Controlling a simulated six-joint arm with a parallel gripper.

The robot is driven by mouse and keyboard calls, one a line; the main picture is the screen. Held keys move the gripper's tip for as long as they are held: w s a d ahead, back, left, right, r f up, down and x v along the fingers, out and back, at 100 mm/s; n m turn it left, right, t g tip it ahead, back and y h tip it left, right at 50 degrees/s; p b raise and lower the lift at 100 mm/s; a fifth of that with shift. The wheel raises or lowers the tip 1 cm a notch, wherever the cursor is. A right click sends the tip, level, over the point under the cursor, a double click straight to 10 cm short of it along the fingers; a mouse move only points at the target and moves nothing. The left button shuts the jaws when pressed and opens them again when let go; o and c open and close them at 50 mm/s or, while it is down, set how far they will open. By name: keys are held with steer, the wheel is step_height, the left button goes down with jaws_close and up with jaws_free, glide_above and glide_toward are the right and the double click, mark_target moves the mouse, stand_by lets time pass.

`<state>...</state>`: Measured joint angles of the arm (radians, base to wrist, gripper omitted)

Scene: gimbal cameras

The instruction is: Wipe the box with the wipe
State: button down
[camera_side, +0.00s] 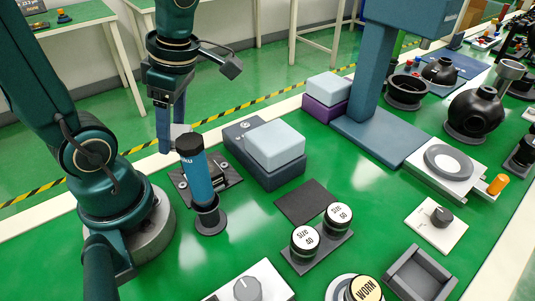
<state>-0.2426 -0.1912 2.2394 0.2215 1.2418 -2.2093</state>
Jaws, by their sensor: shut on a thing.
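My gripper (171,127) points down at the left, behind the blue bottle. It is shut on a small pale grey piece (181,130), which looks like the wipe; the bottle hides part of it. A dark blue-grey box (276,179) with a rounded light blue block (276,143) on top stands to the right of my gripper, apart from it. A second, purple box (321,110) with a pale blue top stands farther back. I cannot tell which of them the task means.
The dark-capped blue bottle (196,178) stands upright in a round holder, close in front of my gripper. A thick blue-grey post (361,60) rises at the back right. A dark mat (304,201) and two labelled jars (305,242) lie in front of the box.

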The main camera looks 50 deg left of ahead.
steer(key=shift+f, duration=0.55)
